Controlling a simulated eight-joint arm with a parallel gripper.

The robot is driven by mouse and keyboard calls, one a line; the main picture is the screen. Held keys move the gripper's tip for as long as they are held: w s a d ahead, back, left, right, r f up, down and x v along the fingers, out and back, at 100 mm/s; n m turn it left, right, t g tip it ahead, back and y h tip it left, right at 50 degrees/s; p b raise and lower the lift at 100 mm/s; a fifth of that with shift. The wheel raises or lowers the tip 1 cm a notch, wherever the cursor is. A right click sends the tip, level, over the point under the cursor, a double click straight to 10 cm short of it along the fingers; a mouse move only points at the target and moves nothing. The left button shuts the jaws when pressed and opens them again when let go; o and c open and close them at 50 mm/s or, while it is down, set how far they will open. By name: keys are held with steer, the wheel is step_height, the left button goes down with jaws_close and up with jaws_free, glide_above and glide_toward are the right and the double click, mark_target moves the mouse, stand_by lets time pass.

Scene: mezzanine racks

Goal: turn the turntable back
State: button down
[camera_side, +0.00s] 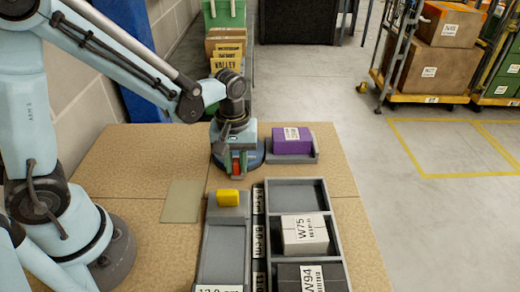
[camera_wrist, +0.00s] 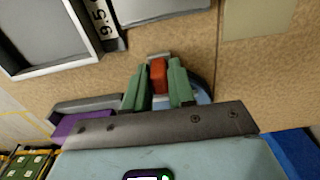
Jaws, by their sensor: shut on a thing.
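The turntable (camera_side: 256,158) is a round blue disc on the board, mostly hidden under my gripper. Part of its blue-grey rim also shows in the wrist view (camera_wrist: 203,98), behind the right finger. My gripper (camera_side: 238,165) points down at the disc's near left side. In the wrist view, its two green fingers (camera_wrist: 158,78) are closed on a red block-like piece (camera_wrist: 159,74), which shows between them. The red piece is at the disc; I cannot tell how it is fixed there.
A purple box (camera_side: 292,146) sits in a grey holder (camera_side: 314,155) right of the disc. In front are a yellow block (camera_side: 228,197) on a grey chute (camera_side: 224,250) and a compartment rack (camera_side: 337,240) with labelled boxes. A flat greenish pad (camera_side: 181,202) lies left.

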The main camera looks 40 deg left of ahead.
steer(key=shift+s, duration=0.1)
steer(key=a+m, duration=0.1)
steer(key=s+a+m, duration=0.1)
steer(key=m, duration=0.1)
steer(key=a+m, duration=0.1)
steer(key=shift+s, duration=0.35)
steer(key=a+m, duration=0.2)
steer(key=m, duration=0.1)
steer(key=a+m, duration=0.1)
steer(key=m, duration=0.1)
steer(key=shift+s+a, duration=0.15)
steer(key=shift+s, duration=0.15)
steer(key=a+m, duration=0.1)
steer(key=m, duration=0.1)
steer(key=a+m, duration=0.2)
steer(key=shift+w+a, duration=0.1)
steer(key=shift+w, duration=0.3)
steer(key=m, duration=0.1)
steer(key=a+m, duration=0.1)
steer(key=shift+w+a+m, duration=0.25)
steer(key=shift+w+m, duration=0.05)
steer(key=shift+w, duration=0.1)
steer(key=shift+w+a+m, duration=0.55)
steer(key=shift+m, duration=0.55)
steer(key=shift+w, duration=0.1)
steer(key=c, duration=1)
jaws_free()
steer(key=shift+c, duration=0.2)
